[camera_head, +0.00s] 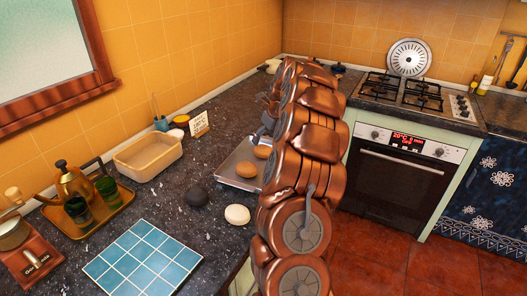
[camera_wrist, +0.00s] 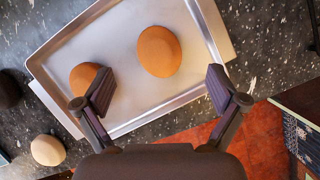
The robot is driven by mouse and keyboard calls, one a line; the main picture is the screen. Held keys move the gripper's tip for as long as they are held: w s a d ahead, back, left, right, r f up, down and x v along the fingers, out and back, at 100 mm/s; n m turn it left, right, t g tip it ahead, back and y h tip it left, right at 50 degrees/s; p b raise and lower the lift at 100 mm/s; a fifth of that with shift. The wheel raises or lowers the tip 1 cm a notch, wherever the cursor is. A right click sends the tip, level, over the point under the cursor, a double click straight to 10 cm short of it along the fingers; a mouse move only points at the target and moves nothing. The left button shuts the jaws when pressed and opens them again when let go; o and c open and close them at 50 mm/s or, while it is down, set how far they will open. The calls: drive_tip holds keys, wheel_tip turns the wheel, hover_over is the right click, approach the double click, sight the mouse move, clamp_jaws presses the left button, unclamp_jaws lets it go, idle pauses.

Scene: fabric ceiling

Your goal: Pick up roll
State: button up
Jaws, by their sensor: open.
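Two brown rolls lie on a metal tray (camera_wrist: 135,108). In the wrist view one roll (camera_wrist: 159,51) is near the tray's middle, and the other roll (camera_wrist: 84,77) is to the left, partly covered by a finger. In the head view the rolls show as a nearer one (camera_head: 246,169) and a farther one (camera_head: 262,152), beside my arm. My gripper (camera_wrist: 161,90) is open and empty above the tray. The central roll lies beyond the gap between the fingertips, apart from them. In the head view my arm hides part of the tray and most of the gripper.
A dark round item (camera_head: 196,196) and a pale round item (camera_head: 237,214) lie on the dark counter near the tray. A tan bin (camera_head: 148,157), a small sign (camera_head: 199,124) and a tray with a kettle (camera_head: 75,182) stand left. The stove (camera_head: 415,95) is at the back right.

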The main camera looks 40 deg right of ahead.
sight(264, 147)
drive_tip(key=x, duration=0.1)
drive_tip(key=p+x, duration=0.1)
drive_tip(key=x, duration=0.1)
drive_tip(key=s+p+x, duration=0.1)
drive_tip(key=x, duration=0.1)
drive_tip(key=shift+a+f, duration=0.15)
drive_tip(key=shift+f, duration=0.05)
drive_tip(key=shift+w+f, duration=0.3)
drive_tip(key=shift+f, duration=0.2)
drive_tip(key=c, duration=1.3)
